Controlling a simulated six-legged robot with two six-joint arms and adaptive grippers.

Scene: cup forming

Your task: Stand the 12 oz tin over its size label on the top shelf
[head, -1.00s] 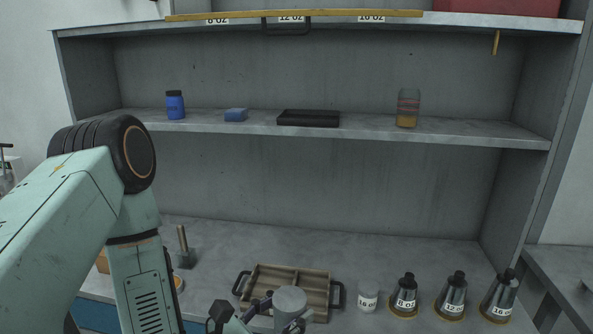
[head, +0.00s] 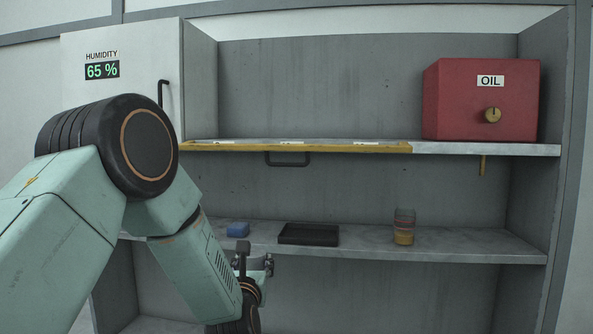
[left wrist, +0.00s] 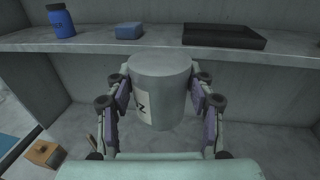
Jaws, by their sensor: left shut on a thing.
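A grey cylindrical tin (left wrist: 160,85) stands upright between the fingers of my left gripper (left wrist: 162,105) in the left wrist view. The gripper is shut on its sides. A white label on the tin is turned partly away, so its size cannot be read. In the head view my left gripper (head: 255,262) is in front of the cabinet, just below the middle shelf's height; the tin cannot be made out there. The top shelf (head: 470,149) has a yellow front strip with three small labels; the middle one (head: 292,142) is too foreshortened to read now. My right gripper is out of view.
A red oil box (head: 470,105) stands at the top shelf's right end. A black handle (head: 288,160) hangs below the yellow strip. The middle shelf holds a blue block (head: 238,229), a black tray (head: 308,234) and a jar (head: 404,228). The labelled stretch looks clear.

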